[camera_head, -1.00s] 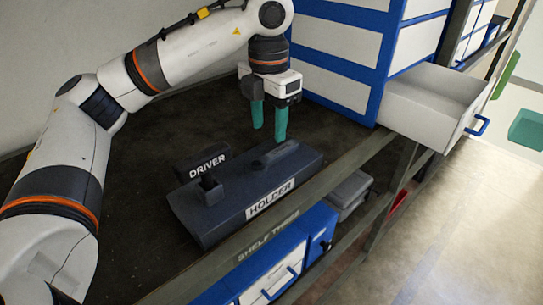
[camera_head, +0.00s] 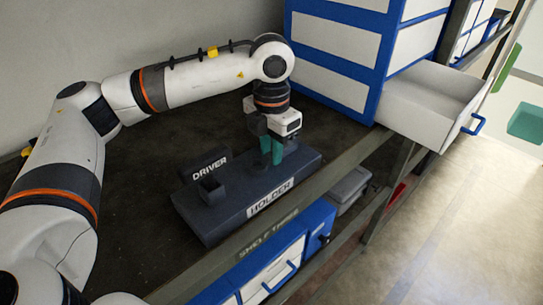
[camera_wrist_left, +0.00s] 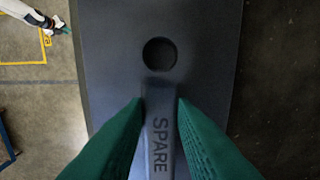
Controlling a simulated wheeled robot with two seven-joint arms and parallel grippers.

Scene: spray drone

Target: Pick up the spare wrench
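The spare wrench (camera_wrist_left: 160,135) is a dark grey bar marked SPARE, lying in the dark holder (camera_wrist_left: 105,60) in the left wrist view. A round dark hole sits just past its end. In the head view the holder (camera_head: 225,222) stands on the shelf and my gripper hides the wrench. My left gripper (camera_head: 271,158) is down at the holder's right part. Its green fingers (camera_wrist_left: 160,105) close along both sides of the wrench. What looks like my right gripper (camera_wrist_left: 62,28) shows small at the wrist view's top left; its opening is unclear.
A DRIVER block (camera_head: 204,165) stands at the holder's back left, by a small socket (camera_head: 211,190). A blue and white drawer cabinet (camera_head: 337,50) stands behind to the right, with one drawer (camera_head: 430,105) pulled out. The dark shelf top behind the holder is clear.

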